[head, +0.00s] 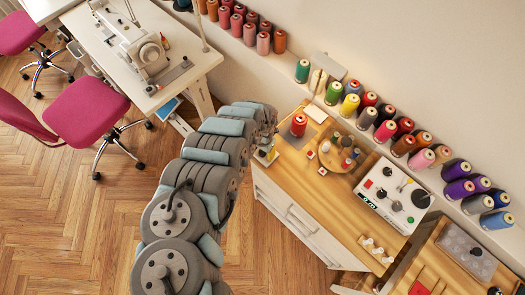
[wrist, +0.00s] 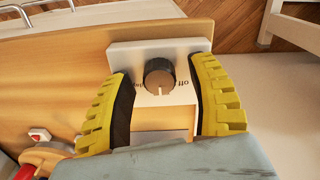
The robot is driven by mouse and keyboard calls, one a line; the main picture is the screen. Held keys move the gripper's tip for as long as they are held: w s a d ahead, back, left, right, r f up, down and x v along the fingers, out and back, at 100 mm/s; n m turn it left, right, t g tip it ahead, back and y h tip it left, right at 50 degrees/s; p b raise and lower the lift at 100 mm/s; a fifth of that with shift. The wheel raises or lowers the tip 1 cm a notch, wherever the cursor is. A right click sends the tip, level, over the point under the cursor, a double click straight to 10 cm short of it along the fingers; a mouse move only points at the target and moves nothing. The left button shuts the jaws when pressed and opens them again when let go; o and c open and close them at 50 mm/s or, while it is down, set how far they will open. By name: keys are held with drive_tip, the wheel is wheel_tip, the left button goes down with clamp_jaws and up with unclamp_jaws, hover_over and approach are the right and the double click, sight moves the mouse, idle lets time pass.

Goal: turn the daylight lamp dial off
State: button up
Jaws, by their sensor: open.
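The daylight lamp dial (wrist: 160,77) is a dark grey round knob on a white box (wrist: 140,48) in the wrist view. Its pale pointer mark faces the bottom of the picture. The printed word "off" shows to its right, and partly hidden lettering shows to its left. My gripper (wrist: 162,100) is open, with one yellow ribbed finger on each side of the knob and a visible gap on both sides. In the head view my gripper (head: 266,154) is at the left end of the wooden cabinet top, and the dial cannot be made out there.
The wooden cabinet top (head: 335,205) holds a red thread spool (head: 299,125), a round wooden tray (head: 325,160) and a white control box (head: 375,207). Several thread spools line the wall ledge. A sewing table (head: 185,75) stands to the left, with open floor before the cabinet.

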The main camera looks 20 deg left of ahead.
clamp_jaws()
drive_tip(key=shift+n, duration=0.3)
drive_tip(key=shift+n+p, duration=0.55)
drive_tip(key=shift+n, duration=0.45)
drive_tip(key=n, duration=0.2)
drive_tip(key=shift+n, duration=0.4)
drive_tip(key=n, duration=0.5)
drive_tip(key=shift+n, duration=0.7)
